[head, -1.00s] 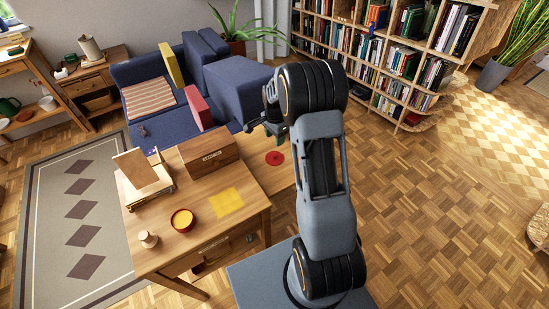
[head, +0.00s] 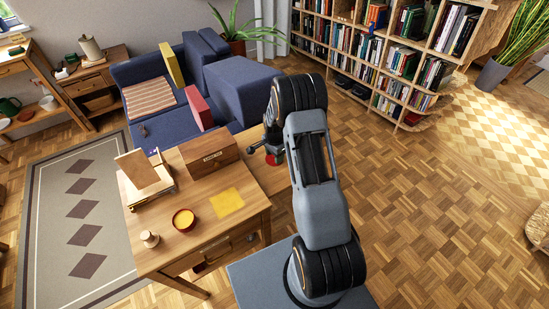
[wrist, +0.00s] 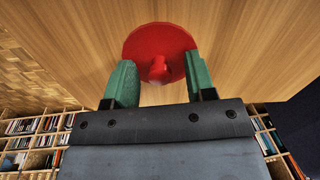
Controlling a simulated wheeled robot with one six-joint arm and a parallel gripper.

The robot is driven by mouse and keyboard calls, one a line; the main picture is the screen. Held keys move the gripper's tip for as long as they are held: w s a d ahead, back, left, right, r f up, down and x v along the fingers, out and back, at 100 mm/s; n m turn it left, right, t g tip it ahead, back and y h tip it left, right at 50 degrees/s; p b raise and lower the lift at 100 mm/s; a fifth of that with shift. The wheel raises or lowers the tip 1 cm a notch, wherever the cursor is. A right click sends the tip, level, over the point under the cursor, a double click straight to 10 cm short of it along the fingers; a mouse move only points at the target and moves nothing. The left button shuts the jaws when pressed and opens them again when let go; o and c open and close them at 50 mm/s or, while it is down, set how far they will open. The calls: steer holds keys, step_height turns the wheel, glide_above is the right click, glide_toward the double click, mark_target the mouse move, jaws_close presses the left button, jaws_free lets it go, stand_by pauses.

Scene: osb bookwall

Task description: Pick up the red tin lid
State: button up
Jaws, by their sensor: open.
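The red tin lid (wrist: 160,37) is a round red disc with a small knob, on the bare wood of the table. In the head view only part of the lid (head: 271,160) shows, just below my gripper (head: 264,151). In the wrist view my gripper (wrist: 160,80) is open, with one green finger on each side of the lid's knob. The fingers overlap the lid's near edge in the picture; I cannot tell whether they touch it.
A wooden box (head: 209,156) stands close to the left of my gripper. A red-rimmed round tin (head: 184,220), a yellow cloth (head: 227,203), a small wooden knob-like object (head: 149,239) and a wooden stand (head: 145,178) are on the table. A blue sofa (head: 165,120) is behind.

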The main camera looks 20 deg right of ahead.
steer(key=shift+c, duration=0.3)
jaws_close()
steer(key=shift+r, duration=0.1)
